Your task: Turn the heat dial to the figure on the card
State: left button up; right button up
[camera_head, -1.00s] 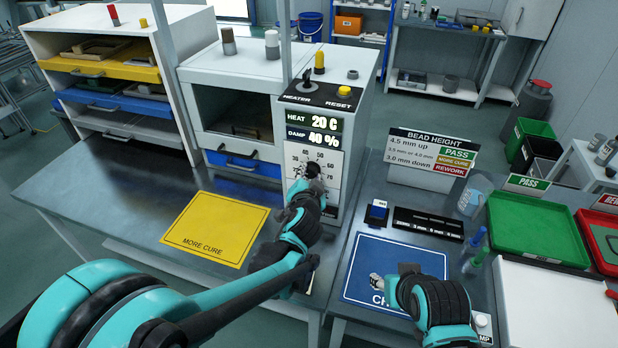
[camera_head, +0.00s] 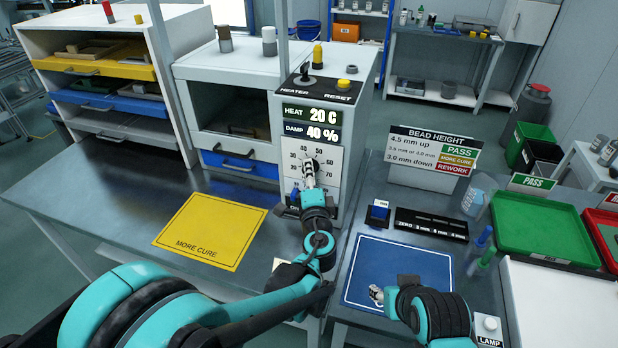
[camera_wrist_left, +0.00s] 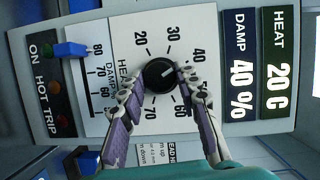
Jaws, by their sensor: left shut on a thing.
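The heat dial (camera_wrist_left: 160,73) is a round black knob on a white numbered face of the heater panel (camera_head: 334,150). Its white mark points roughly toward 40 in the left wrist view. My left gripper (camera_head: 308,166) is at the dial, and its two fingers (camera_wrist_left: 158,82) are closed around the knob's sides. In the head view the gripper hides the knob. The HEAT display (camera_head: 324,115) reads 20 C. A pale card (camera_head: 284,265) lies on the bench, partly behind my left arm; its figure is not readable. My right gripper (camera_head: 377,293) is over the blue mat, its opening unclear.
A DAMP slider with a blue handle (camera_wrist_left: 70,50) sits beside the dial face. The yellow mat (camera_head: 210,230) lies clear to the left. The bead height sign (camera_head: 432,155), a slotted black gauge (camera_head: 430,223) and a green tray (camera_head: 545,230) stand to the right.

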pick_arm(q)
jog(key=shift+w+r+m, duration=0.1)
jog(key=shift+m, duration=0.4)
jog(key=o, duration=1.1)
jog(key=shift+o, duration=0.2)
jog(key=shift+w, duration=0.15)
jog(key=s, duration=1.2)
jog(key=shift+d, duration=0.45)
